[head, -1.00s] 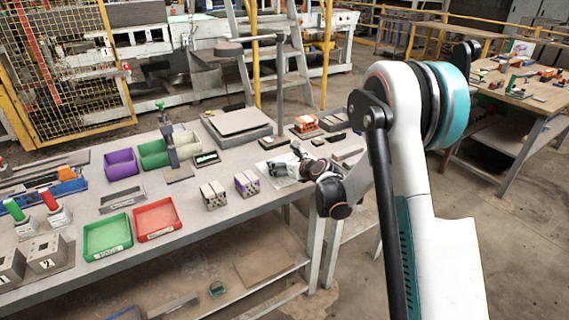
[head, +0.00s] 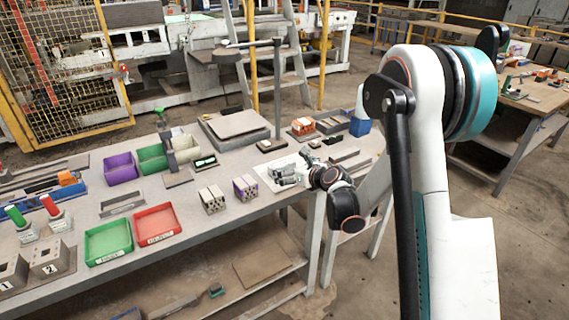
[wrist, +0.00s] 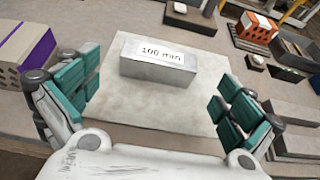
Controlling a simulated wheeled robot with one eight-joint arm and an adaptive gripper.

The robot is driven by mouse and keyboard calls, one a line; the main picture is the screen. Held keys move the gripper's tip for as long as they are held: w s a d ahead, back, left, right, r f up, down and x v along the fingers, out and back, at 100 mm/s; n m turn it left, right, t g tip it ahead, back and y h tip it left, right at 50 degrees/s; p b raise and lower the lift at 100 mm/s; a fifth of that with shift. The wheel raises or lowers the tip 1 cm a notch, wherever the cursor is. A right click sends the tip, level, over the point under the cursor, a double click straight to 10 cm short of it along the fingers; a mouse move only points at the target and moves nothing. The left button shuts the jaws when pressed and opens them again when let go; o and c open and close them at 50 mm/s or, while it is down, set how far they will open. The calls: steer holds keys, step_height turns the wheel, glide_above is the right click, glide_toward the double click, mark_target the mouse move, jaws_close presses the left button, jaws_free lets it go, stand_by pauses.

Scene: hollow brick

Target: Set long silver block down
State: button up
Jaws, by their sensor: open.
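The long silver block (wrist: 157,66), with a "100 mm" label on its top, lies on a pale square sheet (wrist: 150,101) in the wrist view. My gripper (wrist: 157,97) is open, with its teal-padded fingers wide apart to the left and right. The block lies beyond and between the fingers, and neither finger touches it. In the head view my gripper (head: 291,176) is low over the pale sheet (head: 268,181) near the table's right part. There the gripper largely hides the block.
A purple-sided block with holes (head: 245,187) and a grey one (head: 212,199) stand left of the sheet. An orange brick (wrist: 256,27) and dark trays (wrist: 292,50) lie to the right. Red (head: 157,234) and green bins (head: 90,243) stand further left.

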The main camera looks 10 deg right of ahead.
steer(key=p+v, duration=0.1)
steer(key=v, duration=0.4)
steer(key=shift+s+r, duration=0.2)
steer(key=s+a+r+n+g+h, duration=0.1)
steer(key=s+a+r+n+g, duration=0.3)
steer(key=s+r+n, duration=1)
steer(key=s+n+g+h, duration=0.2)
steer(key=s+n+h, duration=0.1)
steer(key=s+n, duration=1.5)
steer(key=s+d+f, duration=0.1)
steer(key=s, duration=0.3)
